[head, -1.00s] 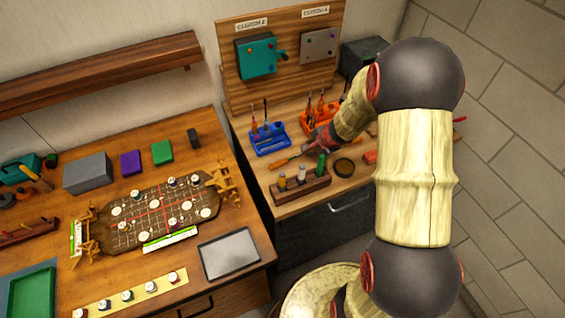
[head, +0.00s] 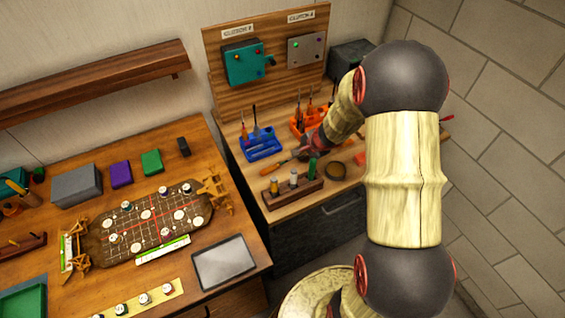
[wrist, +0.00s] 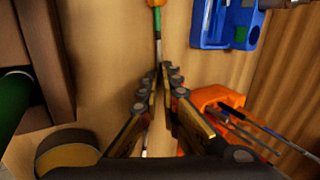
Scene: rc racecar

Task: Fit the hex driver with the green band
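The hex driver (wrist: 158,45) lies along the wooden workbench in the wrist view, with an orange handle at the top edge, a small green patch at the handle's lower end and a thin metal shaft. In the head view the driver (head: 274,168) shows small, in front of the blue holder. My gripper (wrist: 163,70) has its fingertips drawn together, and the shaft runs in between them. The exact contact and the shaft's tip are hidden by the fingers. In the head view my gripper (head: 303,152) is low over the bench, just right of the driver.
Blue (head: 264,151) and orange (wrist: 218,96) holders with upright tools stand behind my gripper. A wooden rack (head: 292,195) with several cylinders and a dark round dish (head: 334,169) are in front. A teal box (head: 240,65) and a grey box (head: 307,50) hang on the back panel.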

